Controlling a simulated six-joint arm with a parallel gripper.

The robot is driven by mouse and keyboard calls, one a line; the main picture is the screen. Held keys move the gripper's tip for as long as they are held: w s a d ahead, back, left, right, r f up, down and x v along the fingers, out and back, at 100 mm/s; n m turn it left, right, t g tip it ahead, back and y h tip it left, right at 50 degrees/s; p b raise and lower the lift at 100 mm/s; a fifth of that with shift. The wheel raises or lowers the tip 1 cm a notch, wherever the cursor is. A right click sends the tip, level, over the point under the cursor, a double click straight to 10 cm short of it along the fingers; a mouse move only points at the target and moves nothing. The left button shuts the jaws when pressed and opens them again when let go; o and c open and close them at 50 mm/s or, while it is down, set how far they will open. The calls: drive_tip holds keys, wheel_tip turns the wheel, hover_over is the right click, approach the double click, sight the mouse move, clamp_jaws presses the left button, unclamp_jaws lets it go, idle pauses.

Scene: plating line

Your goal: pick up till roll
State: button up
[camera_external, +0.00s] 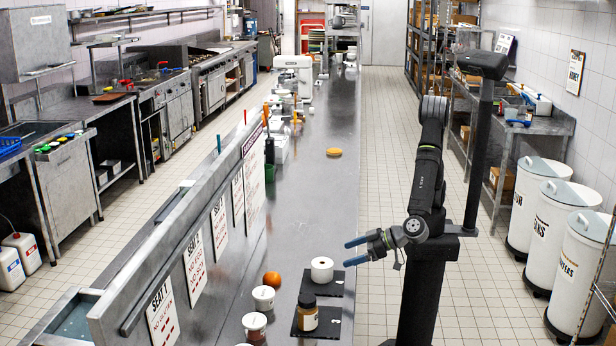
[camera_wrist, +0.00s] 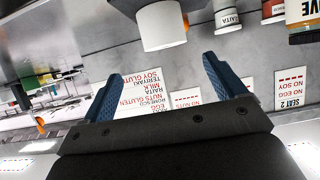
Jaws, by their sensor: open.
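The till roll (camera_external: 322,265) is a short white cylinder standing upright on a dark slate (camera_external: 337,289) on the steel counter. In the wrist view the roll (camera_wrist: 163,27) shows large at the top centre, beyond and between the blue fingertips. My gripper (camera_external: 349,253) is open, with nothing between its fingers. It is above and to the right of the roll in the external view, its fingers pointing left. In the wrist view the spread fingers (camera_wrist: 163,72) appear apart from the roll.
A jar with a dark lid (camera_external: 307,313) stands on another slate in front of the roll. An orange (camera_external: 272,279) and white tubs (camera_external: 263,298) are to the left. A raised steel shelf with seat signs (camera_external: 194,263) borders the counter.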

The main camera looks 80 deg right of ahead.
sight(317, 267)
drive_tip(key=x, duration=0.6)
drive_tip(key=shift+w+f, duration=0.1)
drive_tip(key=shift+w, duration=0.1)
drive_tip(key=shift+a+x, duration=0.2)
drive_tip(key=shift+x, duration=1.25)
drive_tip(key=shift+a+x, duration=0.2)
drive_tip(key=shift+x, duration=1.3)
drive_tip(key=shift+c, duration=0.5)
drive_tip(key=c, duration=1)
